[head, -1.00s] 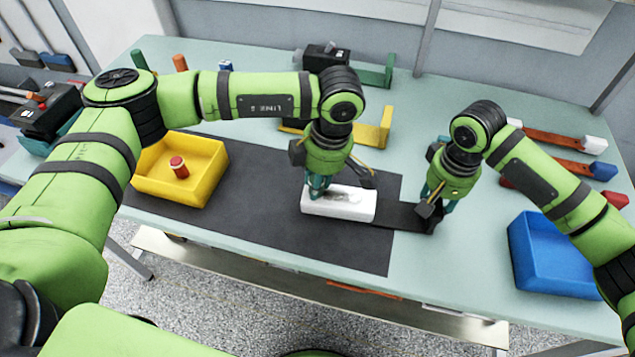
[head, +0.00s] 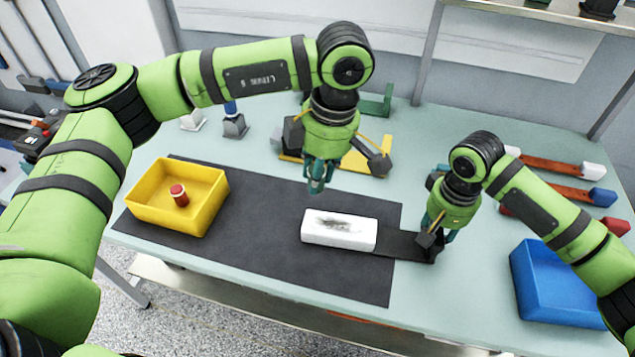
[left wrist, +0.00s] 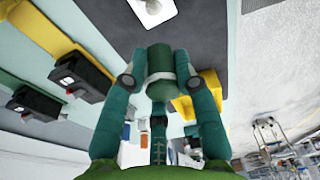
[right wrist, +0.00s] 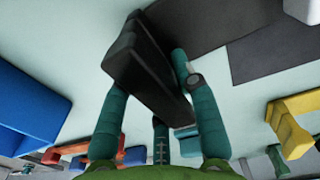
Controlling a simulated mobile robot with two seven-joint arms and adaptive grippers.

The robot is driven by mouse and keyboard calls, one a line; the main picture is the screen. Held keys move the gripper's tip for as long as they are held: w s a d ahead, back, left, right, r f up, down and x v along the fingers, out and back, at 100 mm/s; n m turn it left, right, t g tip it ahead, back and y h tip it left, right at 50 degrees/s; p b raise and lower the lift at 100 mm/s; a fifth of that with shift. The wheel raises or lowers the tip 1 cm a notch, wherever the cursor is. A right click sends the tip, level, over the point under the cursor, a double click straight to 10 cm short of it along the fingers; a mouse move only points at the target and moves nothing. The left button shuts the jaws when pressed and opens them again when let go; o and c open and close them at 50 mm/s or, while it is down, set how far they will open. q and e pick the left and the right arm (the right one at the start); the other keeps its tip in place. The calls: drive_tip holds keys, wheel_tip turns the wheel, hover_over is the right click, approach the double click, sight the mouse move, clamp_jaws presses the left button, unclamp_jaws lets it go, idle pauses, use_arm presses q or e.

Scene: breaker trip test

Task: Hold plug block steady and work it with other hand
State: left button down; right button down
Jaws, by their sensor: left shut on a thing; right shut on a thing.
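The block (left wrist: 151,10) shows at that view's top edge.
A blue bin (head: 550,285) is at right. Yellow and green brackets stand behind my left gripper. Orange bars with coloured ends lie back right.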

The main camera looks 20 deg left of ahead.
idle(0.4)
drive_tip(key=c, duration=0.9)
unclamp_jaws()
drive_tip(key=shift+o, duration=0.2)
wheel_tip(320, 180, up, 12)
drive_tip(key=shift+r, duration=0.1)
